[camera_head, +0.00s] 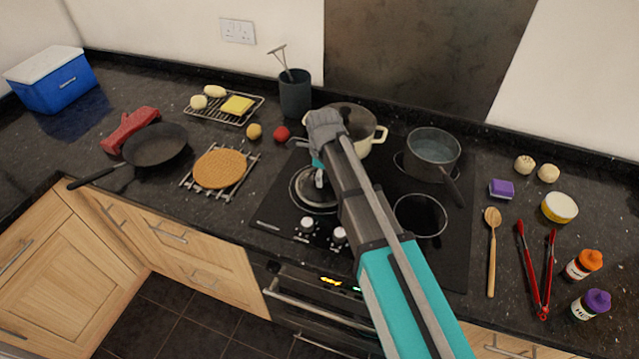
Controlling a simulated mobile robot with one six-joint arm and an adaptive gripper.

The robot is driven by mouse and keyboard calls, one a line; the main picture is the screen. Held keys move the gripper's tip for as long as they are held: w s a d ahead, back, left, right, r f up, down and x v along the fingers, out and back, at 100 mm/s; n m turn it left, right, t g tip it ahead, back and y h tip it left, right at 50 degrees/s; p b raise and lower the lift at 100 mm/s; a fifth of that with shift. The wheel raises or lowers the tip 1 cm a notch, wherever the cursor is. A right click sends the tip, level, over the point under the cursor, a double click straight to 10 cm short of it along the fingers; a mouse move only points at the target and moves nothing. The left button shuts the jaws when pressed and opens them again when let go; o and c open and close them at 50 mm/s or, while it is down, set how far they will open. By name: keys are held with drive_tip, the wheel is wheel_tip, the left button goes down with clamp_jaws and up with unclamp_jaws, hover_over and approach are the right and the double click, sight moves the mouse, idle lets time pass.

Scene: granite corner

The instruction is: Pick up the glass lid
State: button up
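The glass lid (301,197) is a round, see-through disc with a pale metal rim. It appears to lie flat on the left front part of the black hob, partly covered by my arm. My gripper (319,181) points down from the grey wrist and is over the middle of the lid, by its knob. The fingers are small and mostly hidden by my own arm. I cannot tell whether they touch the knob or are closed on it.
A cream pot (366,139) stands behind my wrist. A red ball (281,133) and a utensil holder (295,96) stand behind the lid.

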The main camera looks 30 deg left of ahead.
clamp_jaws()
drive_tip(key=shift+r, duration=0.2)
wheel_tip(320, 180, up, 3)
drive_tip(key=p, duration=0.3)
drive_tip(key=s+d+r+p, duration=0.1)
drive_tip(key=s+r+p, duration=0.8)
drive_tip(key=s, duration=0.5)
drive_tip(key=shift+r+p, duration=0.3)
drive_tip(key=shift+p, duration=0.2)
drive_tip(key=shift+d, duration=0.1)
